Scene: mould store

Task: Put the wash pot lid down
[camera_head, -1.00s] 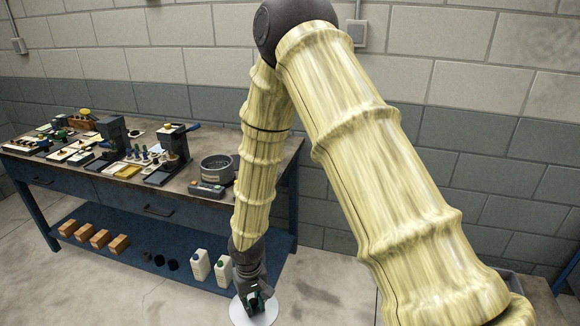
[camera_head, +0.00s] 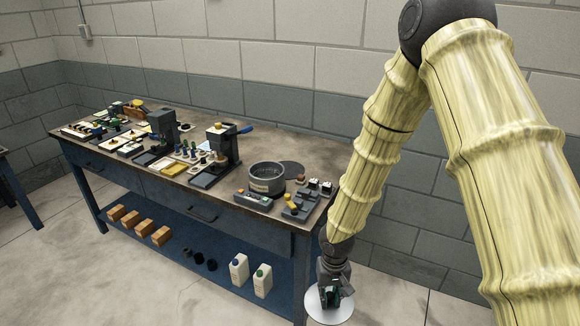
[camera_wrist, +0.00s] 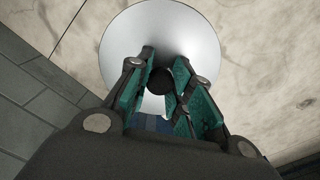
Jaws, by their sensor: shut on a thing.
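The wash pot lid (camera_head: 327,311) is a round pale-grey metal disc with a dark knob. My gripper (camera_head: 331,292) is shut on the lid and holds it in the air, off the front right corner of the bench. In the wrist view the lid (camera_wrist: 135,50) spreads out beyond the fingers, and the green-padded fingers of my gripper (camera_wrist: 160,88) close around its dark knob (camera_wrist: 160,80). The wash pot (camera_head: 266,180) is a grey round open pot with a label, standing on the right part of the bench top.
The workbench (camera_head: 300,150) has tools and small parts over its left and middle. A dark round disc (camera_head: 291,168) lies behind the pot. Small devices (camera_head: 300,205) sit at the front right. White bottles (camera_head: 262,281) and wooden blocks (camera_head: 144,228) are on the lower shelf.

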